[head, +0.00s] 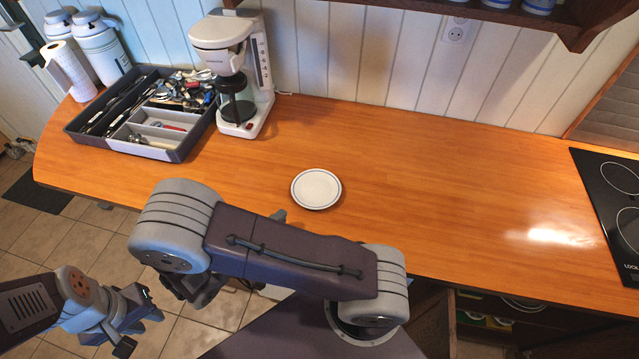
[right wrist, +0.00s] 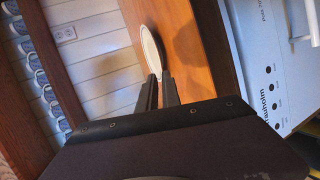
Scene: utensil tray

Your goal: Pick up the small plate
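The small plate (head: 316,188) is white with a thin dark ring and lies flat on the wooden counter, near its front edge. In the right wrist view the plate (right wrist: 153,48) shows at a steep slant just beyond the fingertips. My right gripper (right wrist: 160,82) has its two dark fingers a little apart, with nothing clearly held. In the head view my right arm hides most of that gripper; only a small tip shows to the lower left of the plate. My left gripper (head: 141,330) is low at the left, over the floor, away from the counter, with its fingers apart and empty.
A grey utensil tray (head: 185,147) full of cutlery and a white coffee maker (head: 258,110) stand at the back left, beside flasks and a paper roll (head: 68,72). A black cooktop (head: 610,200) is at the right. The counter between is clear. A shelf hangs above.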

